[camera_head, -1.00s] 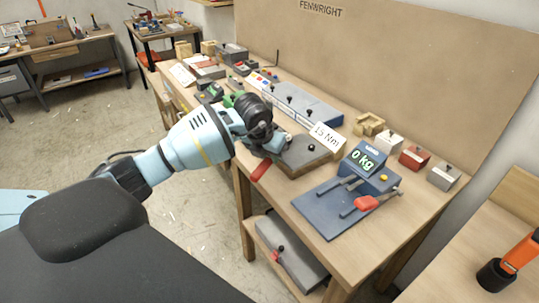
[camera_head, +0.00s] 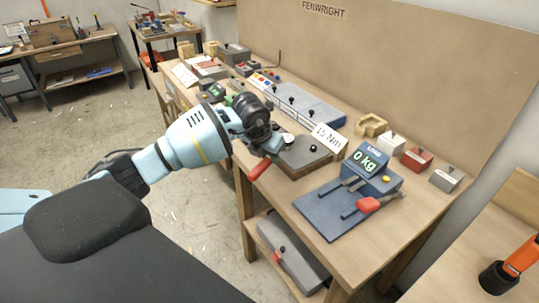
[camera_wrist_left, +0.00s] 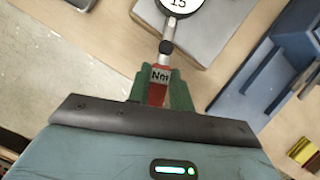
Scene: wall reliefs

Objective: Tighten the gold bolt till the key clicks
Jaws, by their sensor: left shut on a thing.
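The torque key has a red handle (camera_head: 259,169) and a round white dial, which shows "15" at the top of the left wrist view (camera_wrist_left: 180,6). My left gripper (camera_wrist_left: 160,92) is shut on the red handle, its green finger pads on both sides of it. In the head view, my left wrist covers much of the key, at the front edge of a dark grey plate (camera_head: 306,158) on the bench. The gold bolt is not visible; the key's head end is beyond the wrist view. My right gripper is out of view.
A "15 Nm" card (camera_head: 328,137) stands behind the plate. To the right is a blue stand (camera_head: 325,213) with a "0 kg" display (camera_head: 364,159) and a red-handled lever (camera_head: 368,204). Several small blocks line the back. An orange tool (camera_head: 520,254) stands far right.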

